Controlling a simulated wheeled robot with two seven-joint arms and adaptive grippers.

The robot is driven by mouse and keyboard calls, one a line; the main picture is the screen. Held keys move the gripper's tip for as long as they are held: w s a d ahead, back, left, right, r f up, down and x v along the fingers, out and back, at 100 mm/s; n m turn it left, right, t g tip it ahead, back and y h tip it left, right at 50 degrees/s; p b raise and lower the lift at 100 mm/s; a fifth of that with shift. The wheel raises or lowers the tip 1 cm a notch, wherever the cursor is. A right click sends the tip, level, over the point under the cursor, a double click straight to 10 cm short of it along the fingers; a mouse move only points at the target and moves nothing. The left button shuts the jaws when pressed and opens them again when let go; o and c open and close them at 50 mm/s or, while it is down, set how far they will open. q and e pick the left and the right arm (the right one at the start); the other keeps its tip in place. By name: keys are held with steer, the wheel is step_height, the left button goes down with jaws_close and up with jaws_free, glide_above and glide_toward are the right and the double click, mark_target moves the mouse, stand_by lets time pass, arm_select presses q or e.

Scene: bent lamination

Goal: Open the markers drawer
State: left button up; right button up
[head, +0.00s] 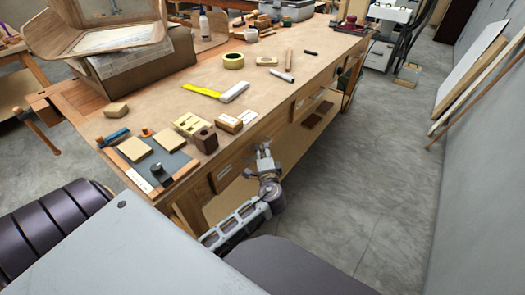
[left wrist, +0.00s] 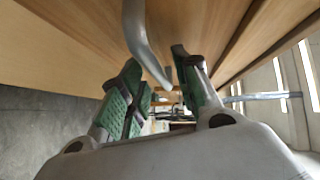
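The wooden workbench (head: 270,75) has drawers along the side facing me. One drawer front (head: 222,172) near the close corner bears a pale label, and another labelled front (head: 302,101) is farther along; I cannot read either label. My left gripper (head: 263,152) is beside the bench's drawer side, between these two fronts. In the left wrist view its green-padded fingers are apart, and a curved grey metal handle (left wrist: 140,35) passes in front of a wooden face and ends between the fingertips. I cannot tell whether they touch it. My right gripper is not in view.
The bench top holds a yellow-bladed tool (head: 202,91), a tape roll (head: 233,61), a dark block (head: 205,140) and several wooden blocks. A lower shelf (head: 290,145) runs under the drawers. The floor (head: 370,160) to the right is clear up to the wall with leaning boards (head: 470,75).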

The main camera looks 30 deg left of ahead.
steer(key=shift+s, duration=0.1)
arm_select(q)
jaws_close()
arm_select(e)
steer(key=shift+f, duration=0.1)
arm_select(q)
steer(key=shift+d, duration=0.1)
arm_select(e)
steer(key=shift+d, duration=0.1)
